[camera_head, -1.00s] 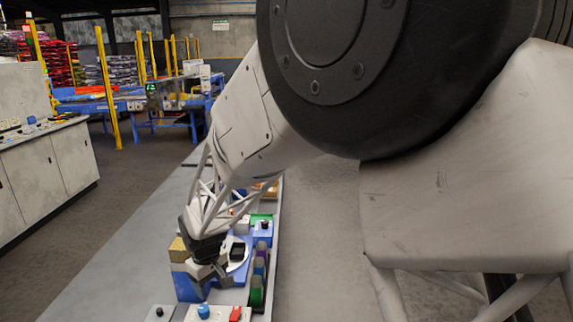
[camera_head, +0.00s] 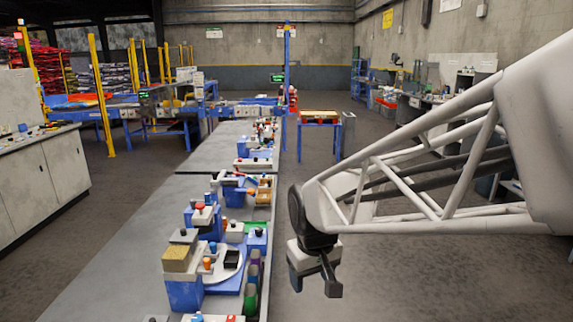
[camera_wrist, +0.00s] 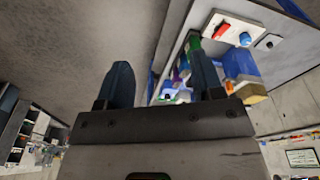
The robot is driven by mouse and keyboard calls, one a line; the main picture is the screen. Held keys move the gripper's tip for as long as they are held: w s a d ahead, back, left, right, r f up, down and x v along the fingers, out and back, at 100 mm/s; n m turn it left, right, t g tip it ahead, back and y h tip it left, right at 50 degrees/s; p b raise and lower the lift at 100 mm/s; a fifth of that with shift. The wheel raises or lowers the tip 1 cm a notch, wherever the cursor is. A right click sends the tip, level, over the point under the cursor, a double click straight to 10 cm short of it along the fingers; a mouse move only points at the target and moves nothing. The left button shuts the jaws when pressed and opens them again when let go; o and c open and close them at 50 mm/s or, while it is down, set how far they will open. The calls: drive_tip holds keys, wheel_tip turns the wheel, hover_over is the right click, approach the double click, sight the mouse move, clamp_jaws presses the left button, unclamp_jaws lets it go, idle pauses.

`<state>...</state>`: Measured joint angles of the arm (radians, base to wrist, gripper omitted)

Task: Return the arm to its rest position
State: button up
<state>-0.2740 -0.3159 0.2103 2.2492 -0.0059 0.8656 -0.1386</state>
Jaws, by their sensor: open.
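My gripper (camera_head: 318,280) hangs at the end of my arm, over the floor just right of the long grey workbench (camera_head: 110,270). In the wrist view my gripper (camera_wrist: 165,85) shows two dark fingers set wide apart, with nothing held between them. Beyond the fingers the wrist view shows the bench's edge and the coloured parts on it. My gripper is apart from the bench and touches nothing that I can see. My arm's lattice link reaches in from the right of the head view.
A blue fixture with a tan block (camera_head: 178,258) stands on the bench left of my gripper, beside a white round plate (camera_head: 222,265). More small devices line the bench behind. A blue-legged table (camera_head: 318,122) stands further back. The floor right of the bench is open.

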drive_tip(key=s+d+r+m, duration=0.1)
drive_tip(key=s+d+m, duration=0.1)
drive_tip(key=s+d, duration=0.4)
drive_tip(key=s+d+r+m+t, duration=0.1)
drive_tip(key=s+d+m, duration=0.2)
drive_tip(key=s+d, duration=0.4)
drive_tip(key=s, duration=0.4)
drive_tip(key=shift+d+r, duration=0.2)
drive_tip(key=shift+r, duration=0.05)
